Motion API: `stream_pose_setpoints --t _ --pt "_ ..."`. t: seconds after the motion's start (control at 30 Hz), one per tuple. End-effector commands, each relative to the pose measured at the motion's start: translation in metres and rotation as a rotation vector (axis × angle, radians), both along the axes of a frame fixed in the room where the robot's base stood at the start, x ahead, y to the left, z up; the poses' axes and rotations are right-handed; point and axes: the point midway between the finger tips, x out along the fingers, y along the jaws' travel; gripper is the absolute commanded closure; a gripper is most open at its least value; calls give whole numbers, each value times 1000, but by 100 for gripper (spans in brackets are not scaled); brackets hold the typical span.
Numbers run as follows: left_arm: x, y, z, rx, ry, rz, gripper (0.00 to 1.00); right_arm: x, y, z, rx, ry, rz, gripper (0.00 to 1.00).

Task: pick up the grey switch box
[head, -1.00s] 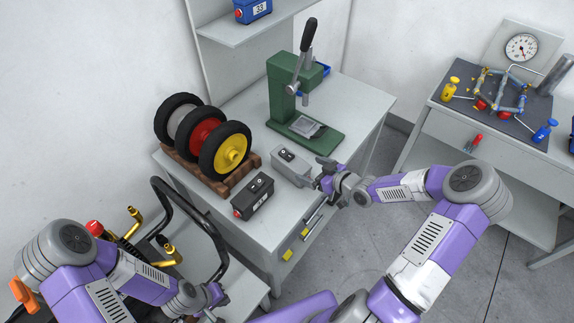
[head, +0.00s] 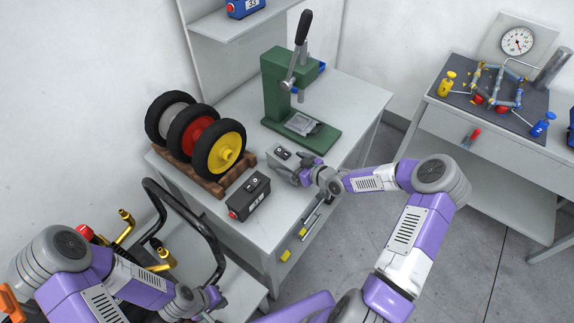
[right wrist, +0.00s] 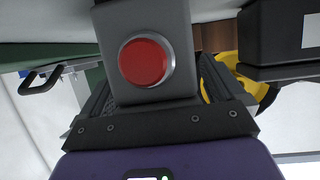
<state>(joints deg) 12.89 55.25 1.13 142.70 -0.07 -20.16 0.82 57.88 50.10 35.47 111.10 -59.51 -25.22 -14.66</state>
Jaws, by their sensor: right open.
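The grey switch box (head: 282,153) sits on the grey bench, between the wheel rack and the green press. My right gripper (head: 297,172) is at its near end, level with it. In the right wrist view the box (right wrist: 142,22) shows its end with a round red button, between the two fingers of my open right gripper (right wrist: 153,95). I cannot tell whether the fingers touch its sides. My left gripper (head: 207,300) is low at the left, away from the box; its fingers are too small to judge.
A dark switch box (head: 250,196) with a red button stands close to the left of the grey one; it also shows in the right wrist view (right wrist: 285,32). Wheels (head: 220,153) on a wooden rack stand behind it. The green press (head: 301,130) stands behind right.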

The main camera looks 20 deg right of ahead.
Motion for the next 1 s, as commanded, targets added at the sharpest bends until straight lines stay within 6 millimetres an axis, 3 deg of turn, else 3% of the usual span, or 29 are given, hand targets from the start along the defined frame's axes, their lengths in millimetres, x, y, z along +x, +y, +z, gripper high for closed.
stream_pose_setpoints --t 0.07,0.5,0.77,1.0 --pt "0 0 0 0 0 0 100 0 0 0 0 0 0 4" --pt "0 0 0 0 0 0 100 0 0 0 0 0 0 72" --pt "0 0 0 0 0 0 100 0 0 4 0 -3 -1 72" --pt "0 0 7 0 0 0 100 1 -1 43 -4 -7 0 72"
